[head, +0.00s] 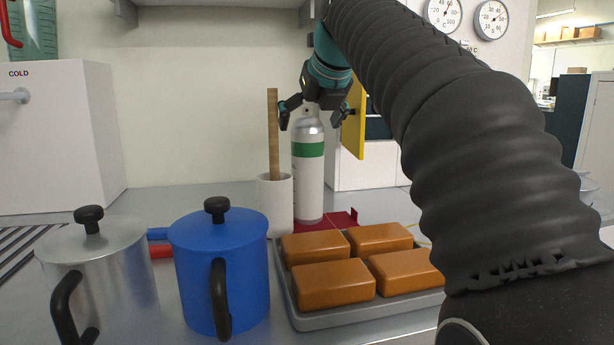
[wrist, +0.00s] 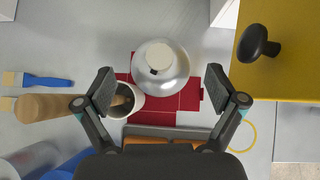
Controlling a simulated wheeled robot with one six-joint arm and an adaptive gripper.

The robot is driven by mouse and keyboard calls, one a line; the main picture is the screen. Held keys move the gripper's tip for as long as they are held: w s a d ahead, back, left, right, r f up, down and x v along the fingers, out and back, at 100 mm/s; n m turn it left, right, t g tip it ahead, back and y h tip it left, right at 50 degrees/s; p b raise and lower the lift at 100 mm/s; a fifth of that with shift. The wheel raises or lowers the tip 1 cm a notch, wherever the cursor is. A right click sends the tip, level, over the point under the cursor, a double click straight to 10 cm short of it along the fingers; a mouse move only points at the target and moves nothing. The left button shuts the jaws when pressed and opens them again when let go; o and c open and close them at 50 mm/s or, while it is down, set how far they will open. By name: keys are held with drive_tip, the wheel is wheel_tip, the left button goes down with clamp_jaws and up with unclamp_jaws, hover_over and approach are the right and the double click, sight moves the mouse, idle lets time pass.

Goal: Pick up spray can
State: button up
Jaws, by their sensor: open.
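The spray can (head: 308,180) is a tall white and silver cylinder with a green band, standing upright at the back of the counter. In the wrist view its domed silver top (wrist: 160,64) and pale cap show from above. My gripper (head: 314,112) is open above the can in the head view, with a finger on either side of its top. In the wrist view my gripper (wrist: 160,91) has its fingers apart, left and right of the can, a little nearer the bottom of the picture. I see no contact.
A white cup (head: 276,204) with a wooden stick stands left of the can. A grey tray (head: 372,315) of brown blocks, a blue pot (head: 236,262) and a metal pot (head: 112,268) stand in front. A yellow panel (head: 354,118) is close on the right. Red material (wrist: 186,96) lies below.

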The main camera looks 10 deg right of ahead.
sight(308, 171)
drive_tip(key=shift+b+x, duration=0.4)
drive_tip(key=shift+x, duration=2.35)
drive_tip(key=shift+s, duration=0.15)
clamp_jaws()
